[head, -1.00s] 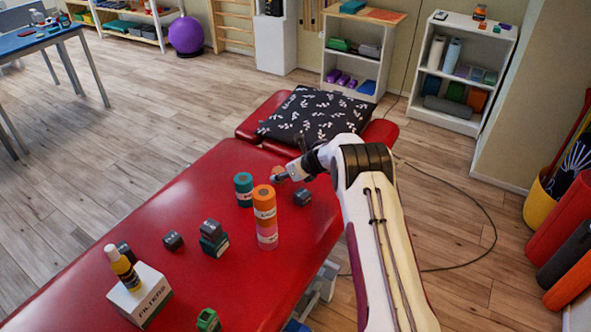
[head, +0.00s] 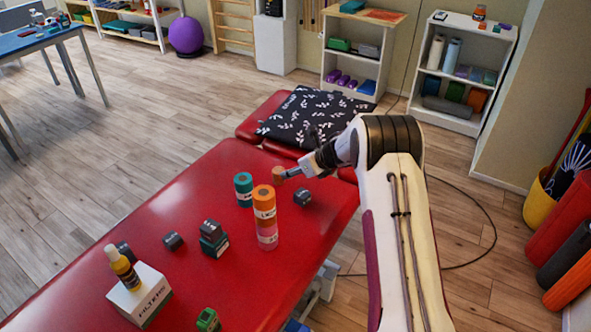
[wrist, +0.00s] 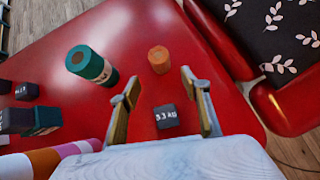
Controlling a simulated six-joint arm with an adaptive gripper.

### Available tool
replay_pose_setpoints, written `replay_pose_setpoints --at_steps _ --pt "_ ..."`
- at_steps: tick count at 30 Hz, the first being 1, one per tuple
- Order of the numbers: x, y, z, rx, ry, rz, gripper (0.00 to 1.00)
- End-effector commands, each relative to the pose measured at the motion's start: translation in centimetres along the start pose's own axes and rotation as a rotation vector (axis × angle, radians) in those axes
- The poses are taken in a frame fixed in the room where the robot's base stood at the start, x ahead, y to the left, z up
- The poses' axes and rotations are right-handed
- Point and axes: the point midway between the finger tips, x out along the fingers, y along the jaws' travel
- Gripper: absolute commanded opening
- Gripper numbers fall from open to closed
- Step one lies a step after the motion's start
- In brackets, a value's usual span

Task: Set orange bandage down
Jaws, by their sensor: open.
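A short orange bandage roll (head: 279,174) stands upright on the red treatment table (head: 190,205). In the wrist view the roll (wrist: 158,60) is beyond my fingertips, with a gap of red surface between. My gripper (head: 294,172) is open and empty just right of the roll in the head view. In the wrist view my gripper (wrist: 160,86) has its two fingers spread, with a dark weight cube (wrist: 165,116) showing between them, lower down on the table.
A teal roll (head: 243,188) and a taller orange-and-pink stack (head: 265,222) stand near the roll. Dark weight blocks (head: 212,238), a white box (head: 140,297) with a yellow bottle (head: 122,268), and a patterned pillow (head: 310,117) are also on the table.

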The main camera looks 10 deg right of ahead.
Motion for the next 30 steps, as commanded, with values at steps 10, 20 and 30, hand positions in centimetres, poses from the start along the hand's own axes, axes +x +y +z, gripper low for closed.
replay_pose_setpoints --at_steps 10,20,30 --pt "-0.1 0.0 0.0 0.0 0.0 0.0 0.47" --pt "-0.4 -0.1 0.5 0.014 -0.006 -0.01 0.47" --pt "-5.3 -1.6 5.6 0.236 -0.08 -0.125 0.47"
